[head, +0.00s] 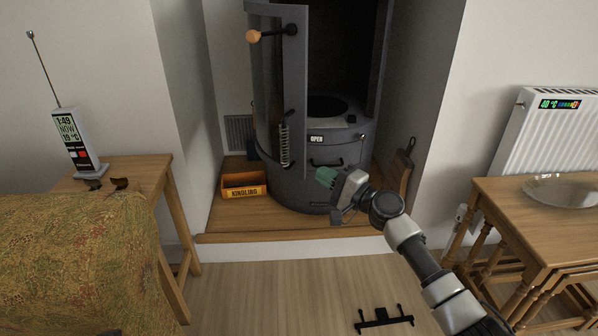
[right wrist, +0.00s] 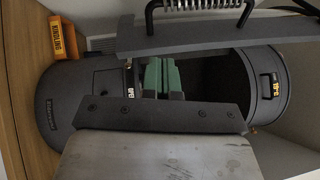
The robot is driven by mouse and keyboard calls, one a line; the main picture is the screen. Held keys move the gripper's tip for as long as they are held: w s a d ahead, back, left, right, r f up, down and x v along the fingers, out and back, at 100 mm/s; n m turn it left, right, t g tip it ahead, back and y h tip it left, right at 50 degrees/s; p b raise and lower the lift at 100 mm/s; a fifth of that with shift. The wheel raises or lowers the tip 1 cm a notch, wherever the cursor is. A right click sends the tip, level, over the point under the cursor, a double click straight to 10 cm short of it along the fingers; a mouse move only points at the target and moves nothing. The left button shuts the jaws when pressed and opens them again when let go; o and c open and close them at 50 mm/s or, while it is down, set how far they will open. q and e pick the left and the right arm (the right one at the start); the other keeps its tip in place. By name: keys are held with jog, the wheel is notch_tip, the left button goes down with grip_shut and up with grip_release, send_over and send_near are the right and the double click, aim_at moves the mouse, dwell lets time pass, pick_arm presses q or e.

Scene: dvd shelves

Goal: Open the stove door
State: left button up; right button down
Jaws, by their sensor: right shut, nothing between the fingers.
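The dark grey round stove (head: 300,186) stands in an alcove on a wooden plinth. Its curved glass door (head: 268,90) stands swung out to the left, and the dark inside shows. A handle with a round wooden knob (head: 253,36) sticks out from the door's upper part. A label on the stove front reads OPEN. My right gripper (head: 326,177), with green fingers, is shut and empty in front of the stove's lower body, below and right of the door. In the right wrist view the shut green fingers (right wrist: 162,78) lie over the stove (right wrist: 80,100), with the door (right wrist: 210,38) along the top.
An orange kindling box (head: 243,185) sits left of the stove. A brush-like tool (head: 398,172) leans at the right alcove wall. Wooden nested tables (head: 500,205) stand right, a side table (head: 145,170) and patterned armchair (head: 80,260) left. A black stand (head: 384,318) is on the floor.

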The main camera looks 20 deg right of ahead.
aim_at(300, 169)
jog(key=w+a, duration=0.1)
jog(key=a, duration=0.1)
jog(key=w+a+r, duration=0.1)
jog(key=w+a, duration=0.1)
jog(key=shift+a, duration=0.15)
jog(key=shift+w+a, duration=0.15)
jog(key=shift+a, duration=0.35)
